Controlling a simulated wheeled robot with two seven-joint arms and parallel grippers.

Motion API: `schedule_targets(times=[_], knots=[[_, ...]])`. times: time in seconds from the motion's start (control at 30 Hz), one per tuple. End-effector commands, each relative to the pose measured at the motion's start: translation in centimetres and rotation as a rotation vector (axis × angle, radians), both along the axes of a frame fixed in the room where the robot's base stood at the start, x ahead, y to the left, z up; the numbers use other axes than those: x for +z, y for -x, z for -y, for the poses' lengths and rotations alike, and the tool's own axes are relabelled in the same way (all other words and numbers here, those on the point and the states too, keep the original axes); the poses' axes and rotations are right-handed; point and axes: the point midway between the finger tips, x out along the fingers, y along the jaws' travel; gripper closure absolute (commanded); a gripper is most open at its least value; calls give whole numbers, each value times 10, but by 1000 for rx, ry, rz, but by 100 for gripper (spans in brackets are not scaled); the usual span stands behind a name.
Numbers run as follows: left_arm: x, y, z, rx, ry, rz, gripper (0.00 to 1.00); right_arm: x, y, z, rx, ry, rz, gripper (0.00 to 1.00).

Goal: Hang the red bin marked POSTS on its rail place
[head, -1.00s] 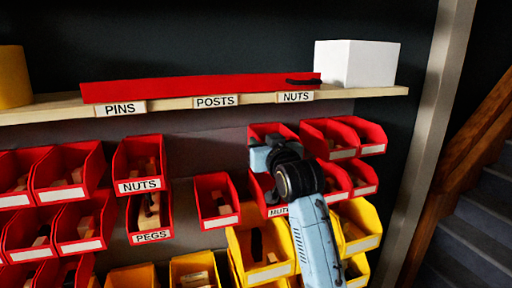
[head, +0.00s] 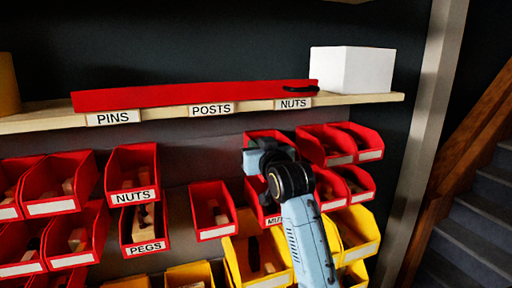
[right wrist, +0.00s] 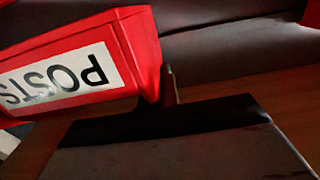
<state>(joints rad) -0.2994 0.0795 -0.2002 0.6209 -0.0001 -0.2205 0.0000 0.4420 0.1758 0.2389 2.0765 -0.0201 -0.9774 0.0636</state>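The red bin marked POSTS (right wrist: 128,48) shows close up at the upper left of the right wrist view, its white label upside down in the picture. My right gripper (head: 257,158) is in front of the right-hand red bins in the head view. A dark gripper part in the wrist view lies beside the bin's corner; whether it grips the bin cannot be told. The head view does not show the POSTS lettering on any bin. A POSTS label (head: 212,109) is on the wooden shelf edge between PINS and NUTS. My left gripper is out of view.
Red bins marked NUTS (head: 133,183) and PEGS (head: 145,232) hang at left. A blank-labelled red bin (head: 214,232) hangs below the POSTS label. Yellow bins (head: 245,272) are lower. The shelf (head: 365,99) bears a white box (head: 352,70). Bare panel (head: 200,155) shows beneath the shelf.

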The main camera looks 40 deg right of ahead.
Motion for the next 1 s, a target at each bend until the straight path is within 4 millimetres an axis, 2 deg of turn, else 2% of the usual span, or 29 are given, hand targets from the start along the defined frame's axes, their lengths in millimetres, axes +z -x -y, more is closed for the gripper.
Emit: schedule_targets(times=[1.0], knots=[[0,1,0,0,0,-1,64,5,0,0,0,1,2,100]])
